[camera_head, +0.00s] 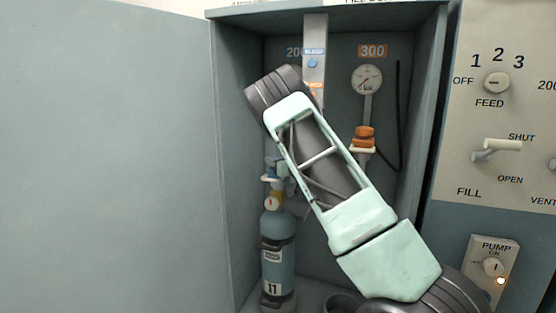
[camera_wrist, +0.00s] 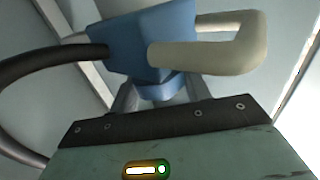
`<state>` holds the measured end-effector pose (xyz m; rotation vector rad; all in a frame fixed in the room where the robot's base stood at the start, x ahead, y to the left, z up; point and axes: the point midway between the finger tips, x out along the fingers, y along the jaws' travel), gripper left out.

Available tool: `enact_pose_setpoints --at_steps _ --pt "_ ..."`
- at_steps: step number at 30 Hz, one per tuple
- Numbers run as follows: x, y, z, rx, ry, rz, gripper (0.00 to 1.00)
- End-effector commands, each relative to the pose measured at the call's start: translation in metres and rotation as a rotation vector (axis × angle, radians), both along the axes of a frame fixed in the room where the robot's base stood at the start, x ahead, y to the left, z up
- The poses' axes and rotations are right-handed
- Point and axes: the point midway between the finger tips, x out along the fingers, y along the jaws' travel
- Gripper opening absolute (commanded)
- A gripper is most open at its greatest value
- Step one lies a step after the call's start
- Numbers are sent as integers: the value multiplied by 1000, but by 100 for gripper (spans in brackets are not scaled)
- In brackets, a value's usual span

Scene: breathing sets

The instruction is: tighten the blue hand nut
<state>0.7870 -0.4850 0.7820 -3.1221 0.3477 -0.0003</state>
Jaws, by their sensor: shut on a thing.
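In the wrist view a blue fitting (camera_wrist: 150,38) fills the top middle, with a cream looped handle (camera_wrist: 215,52) on its right. A short, rounded blue piece (camera_wrist: 160,88) below it, seemingly the hand nut, sits between the fingers of my gripper (camera_wrist: 158,97). My gripper is shut on this blue piece; its turning angle cannot be told. In the head view my arm covers the gripper and most of the fitting. A blue cylinder numbered 11 (camera_head: 277,250) stands upright below, with its valve (camera_head: 272,203) at its top.
A black hose (camera_wrist: 50,58) joins the fitting on the left in the wrist view. The cabinet holds a gauge (camera_head: 367,79) and an orange fitting (camera_head: 363,138) to the right of my arm. A control panel (camera_head: 500,120) stands at the right. An open door (camera_head: 110,150) fills the left.

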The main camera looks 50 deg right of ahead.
Motion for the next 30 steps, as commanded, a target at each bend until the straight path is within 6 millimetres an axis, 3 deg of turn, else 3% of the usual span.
enact_pose_setpoints --at_steps 30 --pt "-1 -1 -1 -2 1 911 25"
